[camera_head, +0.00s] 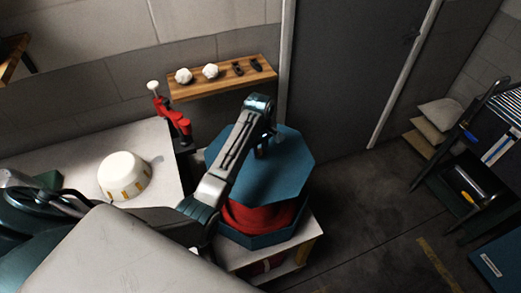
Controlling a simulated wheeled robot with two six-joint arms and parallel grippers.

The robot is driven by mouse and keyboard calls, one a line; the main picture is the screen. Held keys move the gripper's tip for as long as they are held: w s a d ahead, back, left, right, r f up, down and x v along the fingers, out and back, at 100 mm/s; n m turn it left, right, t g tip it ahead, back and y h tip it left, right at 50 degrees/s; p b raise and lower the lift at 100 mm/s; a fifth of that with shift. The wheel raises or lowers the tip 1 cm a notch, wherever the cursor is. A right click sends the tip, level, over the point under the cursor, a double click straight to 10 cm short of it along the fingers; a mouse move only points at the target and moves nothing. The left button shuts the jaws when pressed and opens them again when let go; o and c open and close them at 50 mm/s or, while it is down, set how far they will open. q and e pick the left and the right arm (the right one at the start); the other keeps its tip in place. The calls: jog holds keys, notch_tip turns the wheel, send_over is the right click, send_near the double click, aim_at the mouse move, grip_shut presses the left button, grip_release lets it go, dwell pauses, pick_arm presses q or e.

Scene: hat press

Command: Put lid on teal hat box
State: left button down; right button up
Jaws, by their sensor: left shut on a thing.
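The teal octagonal lid (283,178) is held by my left gripper (262,147), which is shut on it near its top middle. The lid is over the teal hat box (262,238), whose lower rim shows beneath it. A red thing (250,217) shows between the lid and the box rim. The lid seems apart from the rim at the front and a little tilted; its far side contact is hidden. The box stands on a light table. My right gripper is not in view.
A white bowl-shaped thing (124,176) stands on the light table (75,157) at left. A red clamp-like tool (172,118) stands behind. A wooden shelf (222,79) is on the wall. Open floor (375,210) lies to the right.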

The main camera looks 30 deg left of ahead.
aim_at(258, 173)
pick_arm(q)
jog(key=s+p, duration=0.1)
jog(key=s, duration=0.1)
jog(key=s+d+p, duration=0.1)
jog(key=s, duration=0.1)
jog(key=s+d+p, duration=0.1)
jog(key=s, duration=0.1)
jog(key=shift+s+d+f+p, duration=0.15)
jog(key=shift+d+f+p, duration=0.1)
jog(key=shift+p, duration=0.15)
jog(key=shift+f, duration=3.35)
jog(key=shift+f+b, duration=0.5)
jog(key=shift+f, duration=0.6)
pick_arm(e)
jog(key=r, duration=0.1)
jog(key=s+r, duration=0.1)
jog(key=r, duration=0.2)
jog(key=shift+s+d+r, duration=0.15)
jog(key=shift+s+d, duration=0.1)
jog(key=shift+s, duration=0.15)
